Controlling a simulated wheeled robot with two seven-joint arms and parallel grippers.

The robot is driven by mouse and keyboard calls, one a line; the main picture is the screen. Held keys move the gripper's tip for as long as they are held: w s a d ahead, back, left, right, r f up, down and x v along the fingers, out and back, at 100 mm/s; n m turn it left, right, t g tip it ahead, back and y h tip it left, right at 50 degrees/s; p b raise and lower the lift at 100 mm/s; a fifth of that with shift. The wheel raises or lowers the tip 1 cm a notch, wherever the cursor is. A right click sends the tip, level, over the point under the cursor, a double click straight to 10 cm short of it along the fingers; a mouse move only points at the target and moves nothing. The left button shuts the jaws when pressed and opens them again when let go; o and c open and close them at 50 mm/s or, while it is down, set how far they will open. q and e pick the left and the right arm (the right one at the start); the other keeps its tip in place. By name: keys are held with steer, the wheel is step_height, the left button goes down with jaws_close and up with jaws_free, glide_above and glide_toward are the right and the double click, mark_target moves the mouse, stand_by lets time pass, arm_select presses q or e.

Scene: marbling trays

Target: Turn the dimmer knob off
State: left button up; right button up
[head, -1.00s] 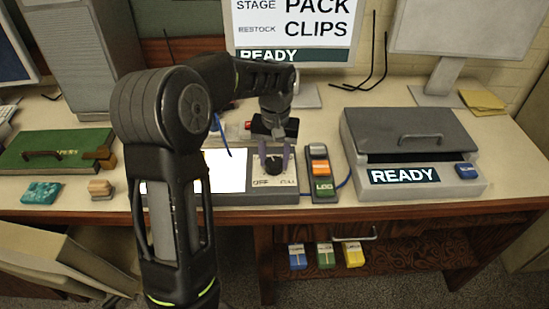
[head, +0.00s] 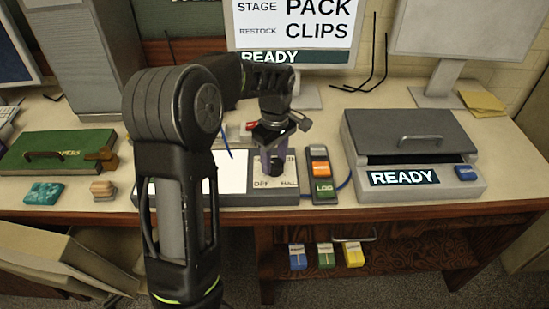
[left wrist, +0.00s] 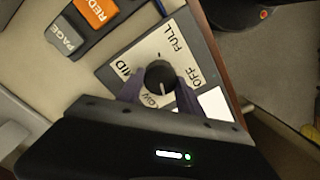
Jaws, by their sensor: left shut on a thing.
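The dimmer knob (left wrist: 160,74) is small, round and black on a grey panel (left wrist: 112,72) with a cream label reading OFF, LOW, MID and FULL around it. A light mark near its lower edge in the left wrist view lies on the side between LOW and OFF; its exact setting is hard to tell. My left gripper (left wrist: 162,90) has its purple fingers on either side of the knob and is shut on it. In the head view the left gripper (head: 273,158) points down over the panel and partly hides the knob and label. My right gripper is not in view.
A white lit pad (head: 228,172) adjoins the panel on the left. A button strip (head: 322,175) stands close on the right, then a grey lidded box (head: 410,140) marked READY. A green case (head: 55,150) lies far left. The monitor (head: 295,30) stands behind.

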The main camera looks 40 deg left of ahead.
mark_target(274, 162)
arm_select(q)
steer(key=n+p, duration=0.1)
steer(key=n, duration=0.4)
steer(key=shift+r+n+p, duration=0.15)
steer(key=shift+n+p, duration=1)
steer(key=shift+n, duration=1.35)
steer(key=o, duration=1.4)
steer(key=shift+s, duration=0.1)
steer(key=shift+c, duration=0.2)
step_height(274, 162, up, 8)
steer(key=shift+f+b, duration=0.2)
steer(key=shift+b, duration=0.3)
steer(key=shift+f, duration=0.1)
